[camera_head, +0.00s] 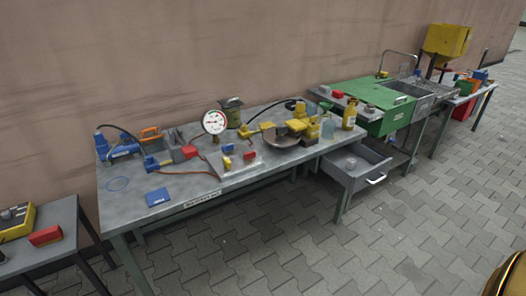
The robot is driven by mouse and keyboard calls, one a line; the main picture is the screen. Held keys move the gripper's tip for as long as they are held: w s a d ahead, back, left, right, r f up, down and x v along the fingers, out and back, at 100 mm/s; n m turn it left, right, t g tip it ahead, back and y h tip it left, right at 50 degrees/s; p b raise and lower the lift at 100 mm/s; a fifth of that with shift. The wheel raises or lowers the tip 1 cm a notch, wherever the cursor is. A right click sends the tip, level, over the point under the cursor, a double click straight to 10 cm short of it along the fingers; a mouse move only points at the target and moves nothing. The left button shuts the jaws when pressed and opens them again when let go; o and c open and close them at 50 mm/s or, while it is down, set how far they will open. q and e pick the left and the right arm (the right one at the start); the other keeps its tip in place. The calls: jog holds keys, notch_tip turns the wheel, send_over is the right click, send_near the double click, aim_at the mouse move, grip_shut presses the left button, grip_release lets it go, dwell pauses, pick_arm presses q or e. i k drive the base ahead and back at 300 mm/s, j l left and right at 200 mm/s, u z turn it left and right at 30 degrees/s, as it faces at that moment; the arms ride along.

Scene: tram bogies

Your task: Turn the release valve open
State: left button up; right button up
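A round white pressure gauge (214,122) stands upright on the grey workbench (135,191). A blue device (118,145) with a dark hose is at the bench's left end. An orange-red line runs from near the gauge across the bench. Neither of my grippers is in view.
A metal bowl (281,137), yellow items and bottles (349,115) crowd the bench's right half. An open drawer (358,170) juts out below its right end. A green-sided sink unit (372,92) stands farther right. The paved floor (300,240) in front is clear.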

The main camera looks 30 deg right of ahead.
aim_at(248, 156)
jog(key=i+l, duration=0.15)
jog(key=i, duration=0.35)
jog(key=i+l, duration=0.15)
jog(key=i, duration=0.35)
